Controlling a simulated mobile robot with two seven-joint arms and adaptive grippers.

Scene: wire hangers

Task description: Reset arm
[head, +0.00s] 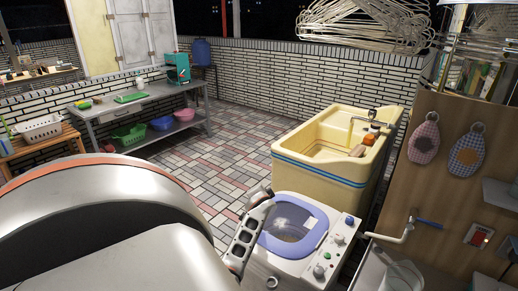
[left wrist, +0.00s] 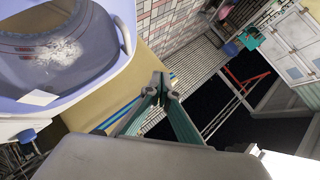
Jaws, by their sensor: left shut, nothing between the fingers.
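My left arm fills the lower left of the head view. A large bunch of wire hangers (head: 365,27) hangs at the top of the head view, away from the gripper. My right gripper is not in view.
A yellow sink (head: 318,178) stands behind the washing machine. A wooden panel (head: 430,180) with two hanging mitts is on the right. A grey workbench (head: 105,113) with coloured basins stands along the back left wall. The tiled floor (head: 205,160) between is clear.

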